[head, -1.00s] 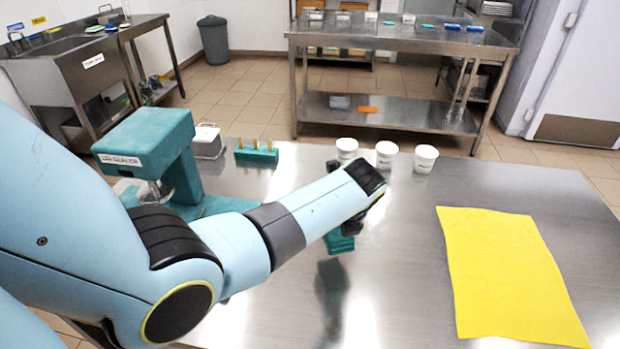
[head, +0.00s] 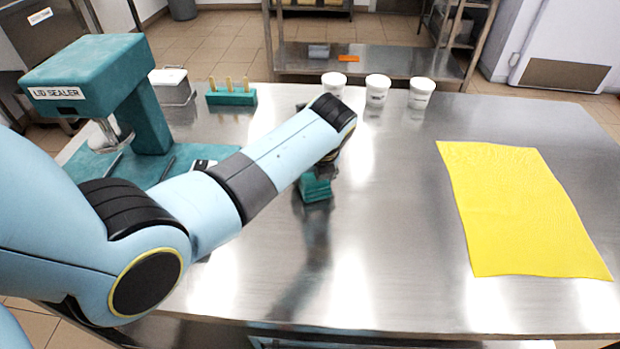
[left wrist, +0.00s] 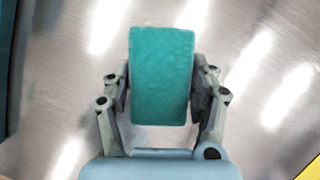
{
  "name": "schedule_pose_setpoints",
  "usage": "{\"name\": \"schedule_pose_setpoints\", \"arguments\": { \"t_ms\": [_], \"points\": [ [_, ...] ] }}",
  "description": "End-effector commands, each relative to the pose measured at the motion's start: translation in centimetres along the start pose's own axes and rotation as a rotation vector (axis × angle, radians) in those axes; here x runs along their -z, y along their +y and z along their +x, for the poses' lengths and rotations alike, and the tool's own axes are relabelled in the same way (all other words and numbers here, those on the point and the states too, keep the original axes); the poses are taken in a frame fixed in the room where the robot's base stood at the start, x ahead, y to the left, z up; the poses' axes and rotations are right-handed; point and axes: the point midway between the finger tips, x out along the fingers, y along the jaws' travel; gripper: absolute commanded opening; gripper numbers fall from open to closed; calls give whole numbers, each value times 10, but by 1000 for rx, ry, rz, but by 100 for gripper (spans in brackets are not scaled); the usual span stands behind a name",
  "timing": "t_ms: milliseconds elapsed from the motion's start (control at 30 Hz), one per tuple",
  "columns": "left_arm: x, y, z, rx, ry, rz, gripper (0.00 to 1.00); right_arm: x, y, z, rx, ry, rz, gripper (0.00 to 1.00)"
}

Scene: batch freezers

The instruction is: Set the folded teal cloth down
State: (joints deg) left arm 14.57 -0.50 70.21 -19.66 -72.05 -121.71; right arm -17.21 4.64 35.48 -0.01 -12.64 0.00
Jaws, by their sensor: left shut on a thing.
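The folded teal cloth (head: 316,189) is held at the end of my left arm, over the steel table, in the head view. My left gripper (head: 328,170) is shut on it, and the wrist hides most of the fingers. In the left wrist view the cloth (left wrist: 162,76) is a thick teal block between the two fingers of the gripper (left wrist: 161,88), one finger on each side. A dark reflection shows on the table below the cloth; whether the cloth touches the table I cannot tell. My right gripper is not in view.
A yellow sheet (head: 525,210) lies flat at the right of the steel table (head: 400,270). Three white tubs (head: 377,89) stand at the back edge. A teal lid sealer (head: 90,72) and a teal rack (head: 230,96) stand at the left and back. The middle and front are clear.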

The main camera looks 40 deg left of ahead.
Motion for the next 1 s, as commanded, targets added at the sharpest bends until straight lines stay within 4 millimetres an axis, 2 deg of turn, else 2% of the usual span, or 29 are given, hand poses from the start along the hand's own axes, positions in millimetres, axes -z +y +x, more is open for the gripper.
{"name": "schedule_pose_setpoints", "arguments": {
  "t_ms": [100, 233, 267, 400, 433, 767, 867, 1000],
  "points": [
    [-1, 0, -2, 1, 0, 0, 28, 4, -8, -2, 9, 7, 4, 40],
    [0, 0, 2, 1, -1, 0, 28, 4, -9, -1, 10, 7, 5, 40],
    [0, 0, 1, 1, -1, 0, 62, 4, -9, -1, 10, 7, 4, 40],
    [0, 0, 1, 1, -1, 0, 80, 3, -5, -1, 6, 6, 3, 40],
    [0, 0, 1, 1, -1, 0, 82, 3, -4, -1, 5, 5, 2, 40],
    [-1, 0, -3, 1, -1, -1, 82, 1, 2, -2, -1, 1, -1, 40],
    [-1, -1, -17, 2, 0, 0, 82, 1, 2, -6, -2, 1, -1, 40],
    [-1, -1, -49, 4, -1, -2, 82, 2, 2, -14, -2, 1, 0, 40]
  ]
}}
